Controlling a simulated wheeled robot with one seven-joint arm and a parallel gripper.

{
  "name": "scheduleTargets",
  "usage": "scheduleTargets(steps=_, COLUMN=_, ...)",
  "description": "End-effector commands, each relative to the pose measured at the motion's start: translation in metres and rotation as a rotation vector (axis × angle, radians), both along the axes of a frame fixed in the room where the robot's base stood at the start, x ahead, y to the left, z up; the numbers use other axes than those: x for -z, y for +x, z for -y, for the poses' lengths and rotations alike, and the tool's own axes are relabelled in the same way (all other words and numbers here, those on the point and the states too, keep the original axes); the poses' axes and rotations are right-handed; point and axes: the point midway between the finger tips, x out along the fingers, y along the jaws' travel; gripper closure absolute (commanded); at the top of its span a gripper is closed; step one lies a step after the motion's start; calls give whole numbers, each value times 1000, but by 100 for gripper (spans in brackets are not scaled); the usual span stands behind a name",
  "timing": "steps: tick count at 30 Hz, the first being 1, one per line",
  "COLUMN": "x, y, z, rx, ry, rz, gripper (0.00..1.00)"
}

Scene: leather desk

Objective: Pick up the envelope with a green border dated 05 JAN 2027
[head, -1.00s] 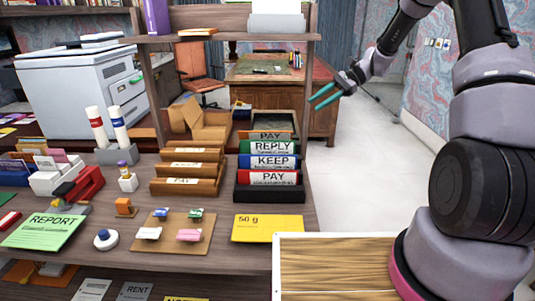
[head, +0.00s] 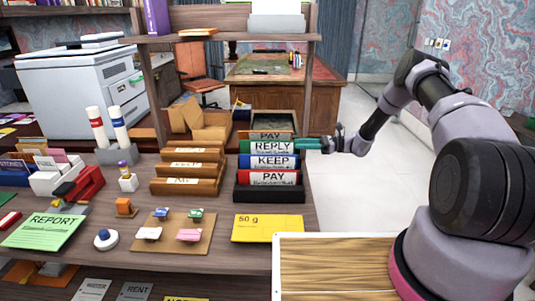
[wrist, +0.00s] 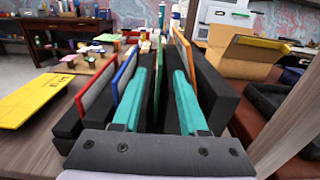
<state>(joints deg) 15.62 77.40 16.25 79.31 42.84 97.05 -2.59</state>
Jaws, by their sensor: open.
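The green-bordered envelope (head: 268,147) stands upright in a dark rack (head: 268,194), marked REPLY, behind the blue-bordered KEEP envelope (head: 270,162) and the red-bordered PAY envelope (head: 268,178). An orange-topped PAY envelope (head: 270,135) stands behind it. I cannot read a date on any of them. My gripper (head: 302,145) is at the right end of the rack, level with the green-bordered envelope. In the wrist view its teal fingers are open and apart, with a thin green edge (wrist: 157,58) showing between them. I cannot tell whether they touch it.
In the wrist view an open cardboard box (wrist: 243,55) is on the right. The floor right of the desk is clear.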

Motion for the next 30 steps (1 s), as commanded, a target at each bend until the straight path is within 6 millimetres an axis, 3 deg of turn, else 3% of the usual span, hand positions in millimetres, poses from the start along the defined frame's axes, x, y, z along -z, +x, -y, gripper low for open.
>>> scheduleTargets(steps=8, x=0, y=-1, z=-20, rx=-2, ry=-1, rz=0, gripper=57)
scheduleTargets(steps=18, x=0, y=-1, z=-66, rx=-2, ry=-2, rz=0, gripper=57)
scheduleTargets(steps=25, x=0, y=0, z=-68, rx=0, ry=-2, rz=0, gripper=57)
scheduleTargets(steps=26, x=0, y=0, z=-68, rx=0, ry=-2, rz=0, gripper=65)
scheduleTargets(steps=28, x=0, y=0, z=-68, rx=0, ry=-1, rz=0, gripper=92)
scheduleTargets(steps=29, x=0, y=0, z=-68, rx=0, ry=-1, rz=0, gripper=100)
scheduleTargets(steps=30, x=0, y=0, z=-68, rx=0, ry=-1, rz=0, gripper=100)
